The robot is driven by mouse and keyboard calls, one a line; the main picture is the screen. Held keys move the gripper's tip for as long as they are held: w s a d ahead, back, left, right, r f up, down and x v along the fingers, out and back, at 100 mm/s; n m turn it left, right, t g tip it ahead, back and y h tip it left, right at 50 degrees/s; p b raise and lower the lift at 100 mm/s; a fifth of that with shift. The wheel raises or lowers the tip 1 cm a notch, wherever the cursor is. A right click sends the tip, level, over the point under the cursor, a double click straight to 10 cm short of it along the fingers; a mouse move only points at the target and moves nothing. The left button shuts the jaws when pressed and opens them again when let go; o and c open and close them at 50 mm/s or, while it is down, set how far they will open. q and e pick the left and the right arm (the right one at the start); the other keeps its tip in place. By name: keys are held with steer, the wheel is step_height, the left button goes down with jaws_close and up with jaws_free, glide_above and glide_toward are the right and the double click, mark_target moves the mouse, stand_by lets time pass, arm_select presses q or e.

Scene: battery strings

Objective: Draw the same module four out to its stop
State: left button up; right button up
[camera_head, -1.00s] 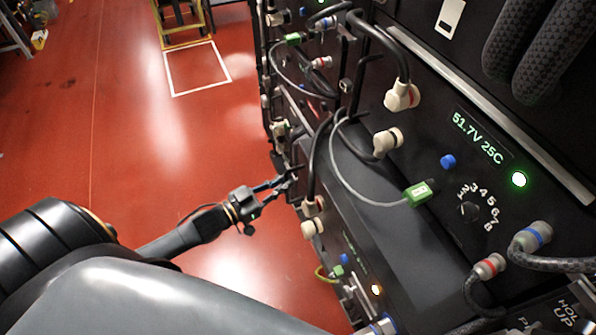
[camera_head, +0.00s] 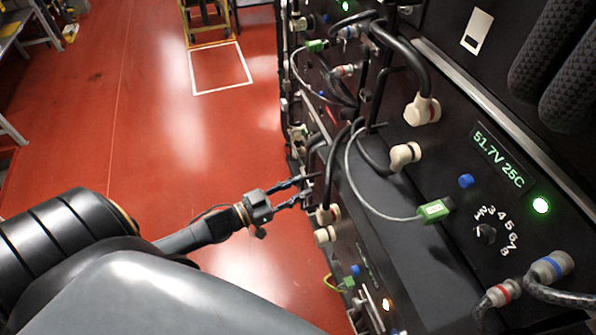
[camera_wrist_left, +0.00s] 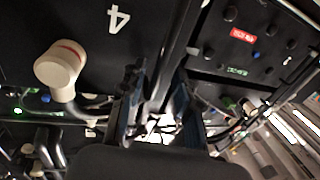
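Module four is a dark box; its bare top (camera_head: 395,225) juts out of the rack below the module with the lit display. Its front carries cream plugs (camera_head: 325,235), a blue button and an orange light (camera_head: 387,304). In the left wrist view, a white "4" (camera_wrist_left: 118,20) marks its dark face beside a cream plug with a red ring (camera_wrist_left: 60,68). My left gripper (camera_head: 303,190) is at the front of this module. In the wrist view its fingers (camera_wrist_left: 160,100) lie on both sides of a dark handle bar (camera_wrist_left: 176,40) and appear shut on it. The right gripper is not in view.
The module above (camera_head: 490,190) shows "51.7V 25C", a green light and a dial. A grey cable with a green plug (camera_head: 434,210) and black cables hang over module four's top. Red floor (camera_head: 150,110) is free to the left; a yellow stand (camera_head: 208,20) is at the back.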

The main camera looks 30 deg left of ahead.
arm_select(q)
steer(key=v, duration=1.1)
steer(key=shift+s+a, duration=0.2)
steer(key=shift+c, duration=0.2)
